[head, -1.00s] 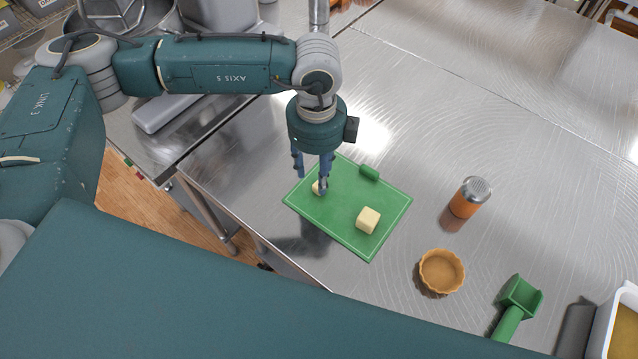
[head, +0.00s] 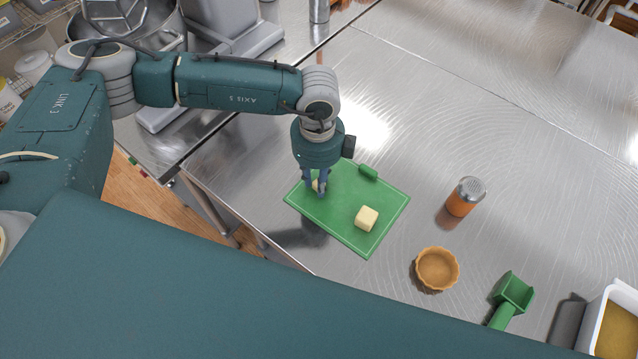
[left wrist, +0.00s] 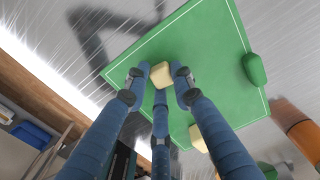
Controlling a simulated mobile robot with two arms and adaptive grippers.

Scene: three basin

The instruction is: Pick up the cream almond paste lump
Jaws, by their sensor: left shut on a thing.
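The cream almond paste lump (head: 316,185) is at the left part of the green cutting board (head: 345,232), mostly hidden by fingers in the head view. In the left wrist view the lump (left wrist: 161,75) sits between the fingertips. My left gripper (head: 319,190) points down and is shut on it, low over the board; I cannot tell whether the lump touches the board. A second pale cream block (head: 366,218) lies on the board to the right, apart from the gripper; it also shows in the left wrist view (left wrist: 197,138). My right gripper is not in view.
A green knob-like piece (head: 368,172) is at the board's far edge. To the right stand an orange shaker (head: 465,197), a tart shell (head: 437,269), a green scoop (head: 513,294) and a white tub (head: 604,318). The steel table beyond the board is clear.

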